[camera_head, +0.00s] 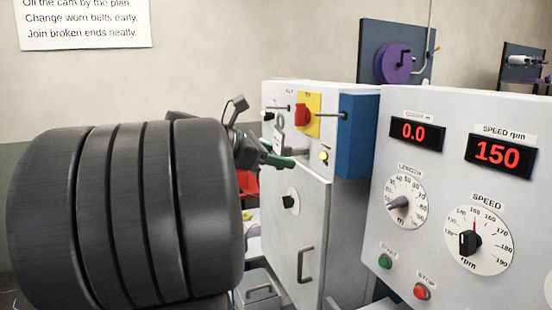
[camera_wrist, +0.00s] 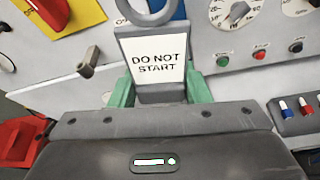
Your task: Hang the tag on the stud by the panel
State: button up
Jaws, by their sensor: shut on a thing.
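The tag (camera_wrist: 158,62) is a white plate reading DO NOT START in a grey frame, with a grey ring (camera_wrist: 119,14) at its top. My gripper (camera_wrist: 160,92) is shut on the tag's lower part with its green fingers. In the head view the tag (camera_head: 279,136) is small and upright, held by my gripper (camera_head: 277,154) in front of the white panel (camera_head: 310,172). A thin dark stud (camera_head: 277,107) stands out at the panel's upper left, above the tag. Whether the ring touches it cannot be told.
A red rotary switch (camera_head: 302,115) on a yellow plate is close right of the tag. The control box (camera_head: 460,170) with displays and dials stands to the right.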

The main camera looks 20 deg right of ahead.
jog(key=d+b, duration=0.1)
jog(key=d, duration=0.5)
jog(key=shift+w+d, duration=0.2)
jog(key=shift+w, duration=0.1)
jog(key=shift+r+p, duration=0.25)
jog(key=shift+p, duration=0.1)
jog(key=shift+d, duration=0.3)
dwell(0.4)
jog(key=shift+d+p, duration=0.3)
jog(key=shift+d, duration=0.45)
jog(key=shift+w+d, duration=0.1)
jog(key=shift+d+f, duration=0.1)
jog(key=shift+d, duration=0.1)
jog(key=shift+f, duration=0.15)
dwell(0.4)
